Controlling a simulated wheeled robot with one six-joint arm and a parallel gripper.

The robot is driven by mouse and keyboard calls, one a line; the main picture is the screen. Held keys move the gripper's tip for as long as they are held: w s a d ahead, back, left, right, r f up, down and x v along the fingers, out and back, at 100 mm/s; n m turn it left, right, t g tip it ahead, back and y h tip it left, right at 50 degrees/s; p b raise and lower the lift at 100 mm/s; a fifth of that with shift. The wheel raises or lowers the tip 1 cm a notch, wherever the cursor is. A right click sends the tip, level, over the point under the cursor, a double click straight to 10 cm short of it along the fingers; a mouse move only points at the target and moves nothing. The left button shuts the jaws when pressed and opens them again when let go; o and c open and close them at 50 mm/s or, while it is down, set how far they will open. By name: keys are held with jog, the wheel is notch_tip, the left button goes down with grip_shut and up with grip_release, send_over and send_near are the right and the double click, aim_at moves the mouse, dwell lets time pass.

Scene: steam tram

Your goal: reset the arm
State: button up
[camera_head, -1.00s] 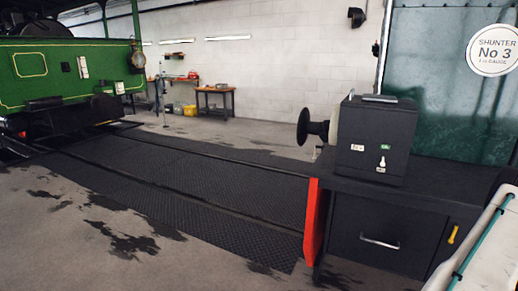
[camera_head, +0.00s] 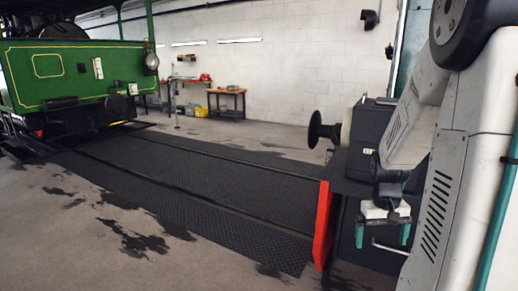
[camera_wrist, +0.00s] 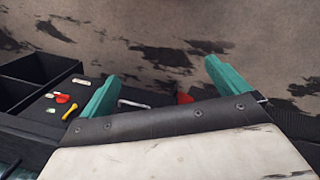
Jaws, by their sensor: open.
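My gripper (camera_head: 383,232) hangs from my arm at the right of the head view, in front of the black shunter's front end. Its two teal fingers are apart, with nothing seen between them. In the wrist view my gripper (camera_wrist: 161,73) is also open, and stained floor shows beyond the fingertips. My white arm now fills the right side of the head view and hides much of the shunter.
A black box (camera_head: 372,125) stands on the shunter, partly hidden by my arm; open compartments (camera_wrist: 35,75) show in the wrist view. A red buffer beam (camera_head: 322,225) edges the shunter. A green locomotive (camera_head: 70,75) stands far left. Floor between is clear.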

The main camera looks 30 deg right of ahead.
jog(key=s+a+r+n+t, duration=0.1)
jog(key=s+a+r+n, duration=0.1)
jog(key=a+r, duration=0.3)
jog(key=s+a+r+n, duration=0.2)
jog(key=a+r, duration=0.3)
jog(key=a, duration=0.9)
jog(key=s+a+r+n+t, duration=0.1)
jog(key=s+a+r, duration=0.3)
jog(key=a, duration=0.6)
jog(key=shift+a+r+n+t, duration=0.15)
jog(key=shift+r+n+t, duration=0.15)
jog(key=shift+r+n, duration=0.15)
